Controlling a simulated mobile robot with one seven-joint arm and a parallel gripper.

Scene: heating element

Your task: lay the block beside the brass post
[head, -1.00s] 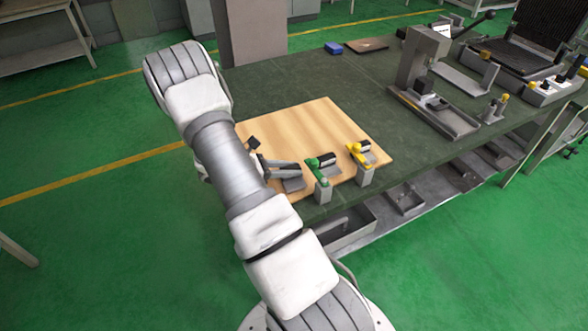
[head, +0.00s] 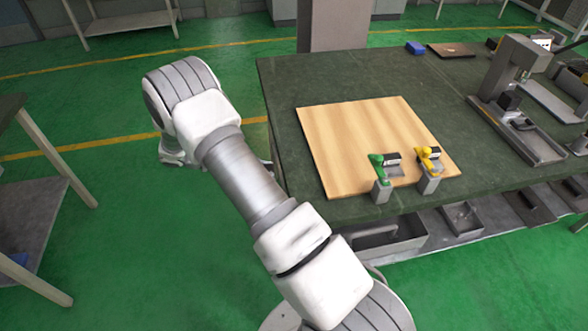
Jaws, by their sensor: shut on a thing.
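My arm reaches up and left across the head view, and its outer end stands over the floor to the left of the workbench (head: 430,85). My gripper is hidden behind my arm links, so its jaws and anything in them do not show. I cannot make out the block. I cannot pick out a brass post either. A wooden board (head: 350,130) lies on the bench. A green-topped clamp (head: 381,178) and a yellow-topped clamp (head: 428,170) stand at its near edge, each with a small dark and grey piece beside it.
A grey stand press (head: 515,90) stands on the bench at right. Another table (head: 25,190) stands at far left. Green floor between the tables is clear.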

